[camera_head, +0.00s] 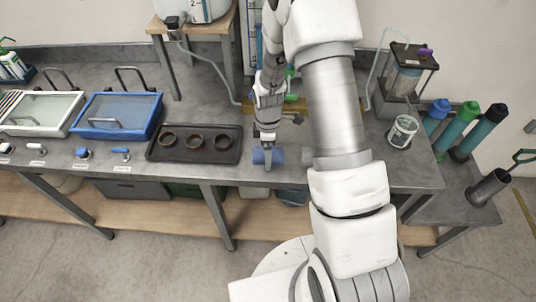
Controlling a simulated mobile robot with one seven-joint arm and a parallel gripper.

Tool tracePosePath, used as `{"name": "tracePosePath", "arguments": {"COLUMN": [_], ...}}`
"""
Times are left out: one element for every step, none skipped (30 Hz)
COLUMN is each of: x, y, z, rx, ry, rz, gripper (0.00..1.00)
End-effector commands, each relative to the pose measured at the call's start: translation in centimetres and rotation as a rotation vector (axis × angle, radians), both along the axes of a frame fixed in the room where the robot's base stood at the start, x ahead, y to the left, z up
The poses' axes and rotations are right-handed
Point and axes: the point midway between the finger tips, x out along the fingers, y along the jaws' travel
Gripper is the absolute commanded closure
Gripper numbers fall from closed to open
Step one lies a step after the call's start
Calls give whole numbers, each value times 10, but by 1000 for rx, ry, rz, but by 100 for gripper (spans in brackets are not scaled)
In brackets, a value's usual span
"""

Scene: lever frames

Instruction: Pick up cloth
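A small blue thing (278,156), which may be the cloth, lies near the front edge of the grey bench. It looks like a short roll and shows on both sides of a grey finger of my gripper (267,160). My gripper points down at it from above, with the finger in front of its middle. I cannot tell whether the fingers are apart or closed on it. My arm comes down the right of the middle and hides part of the bench.
A dark tray (163,159) with 3 brown rings stands left of my gripper. Further left are a blue-framed lidded box (87,132) and a white-framed one (22,130). A white bucket (402,132) and tubes (479,131) stand at the right. The bench's front edge is close.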

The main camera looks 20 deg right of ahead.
Motion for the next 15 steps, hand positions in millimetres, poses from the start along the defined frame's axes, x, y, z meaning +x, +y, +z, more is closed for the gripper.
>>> {"name": "tracePosePath", "arguments": {"x": [0, 0, 0, 0, 0, 0, 0, 0, 0, 0, 0, 0, 0, 0, 0], "y": [0, 0, 0, 0, 0, 0, 0, 0, 0, 0, 0, 0, 0, 0, 0], "z": [0, 0, 0, 0, 0, 0, 0, 0, 0, 0, 0, 0, 0, 0, 1], "rx": [0, 0, 0, 0, 0, 0, 0, 0, 0, 0, 0, 0, 0, 0, 0], "ry": [0, 0, 0, 0, -1, 0, -1, -1, 0, -1, 0, 0, -1, -1, -1], "rz": [0, 0, 0, 0, 0, 0, 0, 0, 0, 0, 0, 0, 0, 0, 0], "gripper": [0, 2, 9, 14, 20, 27, 32, 38, 45, 50, 56, 63, 68, 74, 81]}}
